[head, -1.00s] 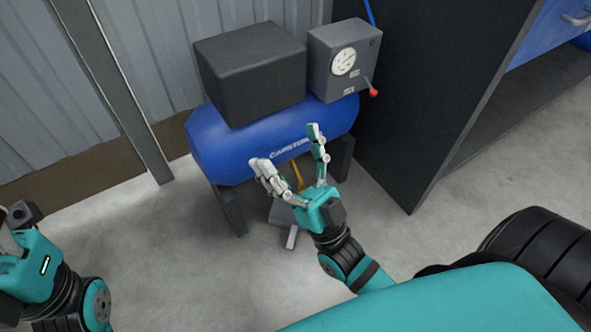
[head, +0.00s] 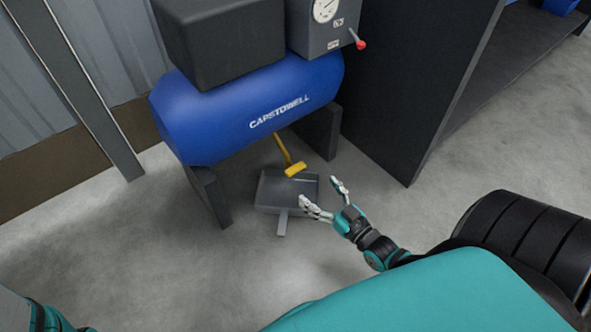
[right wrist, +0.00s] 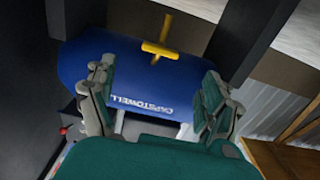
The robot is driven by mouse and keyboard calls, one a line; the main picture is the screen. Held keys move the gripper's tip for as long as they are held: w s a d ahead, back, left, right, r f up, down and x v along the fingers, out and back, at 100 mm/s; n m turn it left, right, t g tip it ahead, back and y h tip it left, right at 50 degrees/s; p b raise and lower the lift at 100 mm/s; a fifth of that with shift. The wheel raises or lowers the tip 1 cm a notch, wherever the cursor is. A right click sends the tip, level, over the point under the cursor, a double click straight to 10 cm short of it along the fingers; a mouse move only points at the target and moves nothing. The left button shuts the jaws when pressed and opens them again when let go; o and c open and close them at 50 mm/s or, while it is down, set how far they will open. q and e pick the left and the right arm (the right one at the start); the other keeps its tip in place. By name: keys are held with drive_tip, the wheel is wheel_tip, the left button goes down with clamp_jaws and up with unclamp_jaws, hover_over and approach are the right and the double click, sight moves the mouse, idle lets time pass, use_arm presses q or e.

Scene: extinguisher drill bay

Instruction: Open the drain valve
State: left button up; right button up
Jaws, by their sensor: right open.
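The drain valve is a yellow stem with a yellow T-shaped handle (head: 295,169), hanging under the blue tank (head: 245,105) marked CAPSTOWELL. In the right wrist view the yellow handle (right wrist: 158,48) shows in front of the blue tank (right wrist: 80,62), beyond the fingers and between them in the picture. My right gripper (head: 320,190) is open and empty, low in front of the tank, to the right of and below the handle in the head view. Both fingers of this gripper (right wrist: 158,70) show apart from the handle. My left gripper is out of view.
A grey tray (head: 270,190) with a short handle lies on the floor below the valve. Dark tank legs (head: 208,196) stand either side. A grey gauge box (head: 322,28) with a red-tipped lever sits above. A dark cabinet (head: 410,90) stands right.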

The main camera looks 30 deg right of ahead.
sight(298, 171)
drive_tip(key=w+b, duration=0.1)
drive_tip(key=w, duration=0.2)
drive_tip(key=w+b, duration=0.2)
drive_tip(key=w, duration=0.1)
drive_tip(key=w+b, duration=0.1)
drive_tip(key=w, duration=0.2)
drive_tip(key=shift+w+a+f+b, duration=0.15)
drive_tip(key=shift+w+a+b, duration=0.15)
drive_tip(key=shift+w+a, duration=0.05)
drive_tip(key=shift+w, duration=0.55)
